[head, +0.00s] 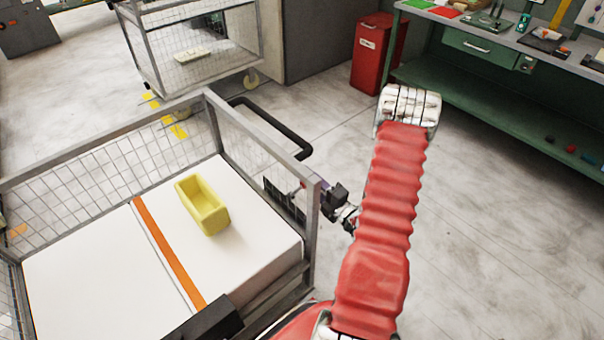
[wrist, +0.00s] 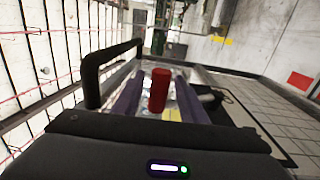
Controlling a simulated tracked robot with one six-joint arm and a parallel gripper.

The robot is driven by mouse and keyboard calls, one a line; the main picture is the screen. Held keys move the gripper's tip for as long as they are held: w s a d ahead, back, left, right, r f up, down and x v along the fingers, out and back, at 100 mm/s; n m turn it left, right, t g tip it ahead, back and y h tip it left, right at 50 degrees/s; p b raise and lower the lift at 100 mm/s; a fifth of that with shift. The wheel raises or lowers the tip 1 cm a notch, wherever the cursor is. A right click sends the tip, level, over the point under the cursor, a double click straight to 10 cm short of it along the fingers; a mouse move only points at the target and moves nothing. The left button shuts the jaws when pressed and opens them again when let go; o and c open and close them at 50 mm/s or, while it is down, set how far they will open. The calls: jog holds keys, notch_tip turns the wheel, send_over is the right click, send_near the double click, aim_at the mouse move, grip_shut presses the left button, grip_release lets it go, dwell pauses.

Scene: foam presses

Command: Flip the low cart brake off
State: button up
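The low cart (head: 312,215) has grey wire-mesh sides and stands at the lower left in the head view. A red cylindrical knob (wrist: 158,88), which looks like the brake lever's handle, is in the middle of the wrist view. My gripper (wrist: 157,108) is open, with one dark purple finger on each side of the knob and a small gap visible at both sides. In the head view my gripper (head: 326,189) is beside the cart's right corner post. The post and mesh partly hide the fingertips and the knob there. The lever's base is not clearly visible.
A black push handle (head: 272,128) sticks out from the cart; it also shows left of my fingers in the wrist view (wrist: 90,75). A yellow bin (head: 203,205) sits on the cart's white load. A red cabinet (head: 372,55) and green workbench (head: 480,95) stand behind. The right floor is clear.

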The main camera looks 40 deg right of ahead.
jog(key=shift+w+r, duration=0.1)
jog(key=shift+w, duration=1.4)
jog(key=shift+c, duration=0.4)
grip_shut()
